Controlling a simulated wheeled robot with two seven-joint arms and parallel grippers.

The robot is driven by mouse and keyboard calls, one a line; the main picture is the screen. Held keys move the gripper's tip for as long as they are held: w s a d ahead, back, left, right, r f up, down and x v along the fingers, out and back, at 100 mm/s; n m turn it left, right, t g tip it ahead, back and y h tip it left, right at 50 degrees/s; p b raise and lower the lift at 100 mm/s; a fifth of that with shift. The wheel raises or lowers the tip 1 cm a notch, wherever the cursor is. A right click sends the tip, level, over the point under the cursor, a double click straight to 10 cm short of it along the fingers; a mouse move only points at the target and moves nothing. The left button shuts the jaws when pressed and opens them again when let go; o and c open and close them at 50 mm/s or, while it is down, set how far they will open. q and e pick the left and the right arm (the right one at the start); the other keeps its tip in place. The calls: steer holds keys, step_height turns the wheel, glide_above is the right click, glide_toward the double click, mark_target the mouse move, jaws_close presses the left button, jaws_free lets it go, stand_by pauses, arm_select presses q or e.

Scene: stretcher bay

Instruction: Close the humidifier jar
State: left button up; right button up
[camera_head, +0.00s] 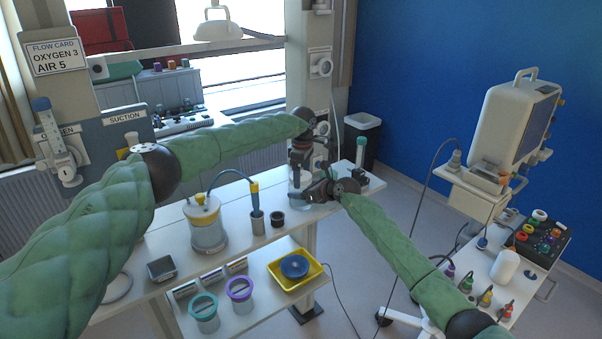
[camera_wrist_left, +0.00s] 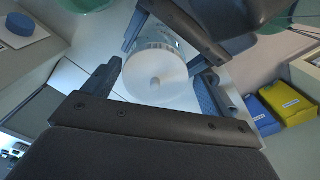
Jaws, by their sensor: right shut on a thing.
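The humidifier jar (camera_head: 300,184) is clear and stands upright near the far end of the white bench top. I cannot tell whether the lid is tight. My left gripper (camera_head: 300,166) points down over the jar; its fingers (camera_wrist_left: 157,84) are apart on either side of the lid, without clear contact. My right gripper (camera_head: 306,195) is shut around the jar's body from the right, and its dark jaws show behind it in the left wrist view.
A yellow tray (camera_head: 295,284) is on the lower shelf. A monitor cart (camera_head: 500,195) stands at the right.

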arm_select(q)
steer(key=shift+o, duration=0.9)
steer(key=shift+w+a, duration=0.1)
steer(key=shift+a, duration=0.1)
arm_select(e)
steer(key=shift+f, duration=0.35)
steer(key=shift+d, duration=0.1)
arm_select(q)
steer(key=shift+r, duration=0.2)
step_height(320, 180, up, 12)
steer(key=shift+f, duration=0.15)
